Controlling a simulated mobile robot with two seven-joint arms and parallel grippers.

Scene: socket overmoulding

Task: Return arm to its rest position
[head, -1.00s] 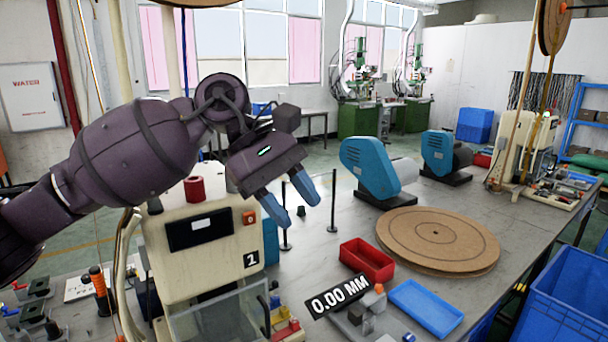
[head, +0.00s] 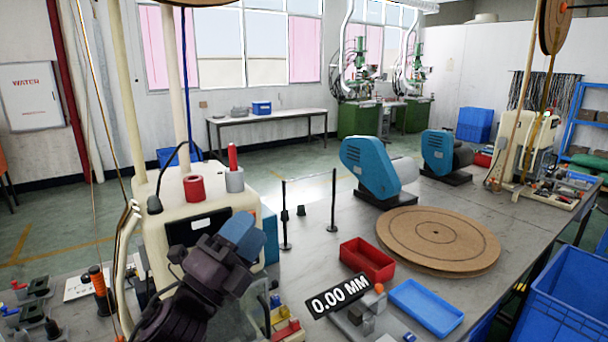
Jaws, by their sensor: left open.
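My left gripper (head: 240,236), dark purple with blue fingertips, is low in the head view, in front of the cream machine (head: 182,208). My left arm comes up from the bottom edge of the picture. The gripper is open, with nothing seen between its fingers. It hides part of the machine's front, including its number plate. I cannot tell how far the gripper is from the machine. My right gripper is out of view.
A red tray (head: 367,260), a blue tray (head: 426,307), a 0.00 MM display (head: 340,296) and a round brown disc (head: 438,239) lie on the bench (head: 325,232). Blue motor units (head: 372,168) stand further back.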

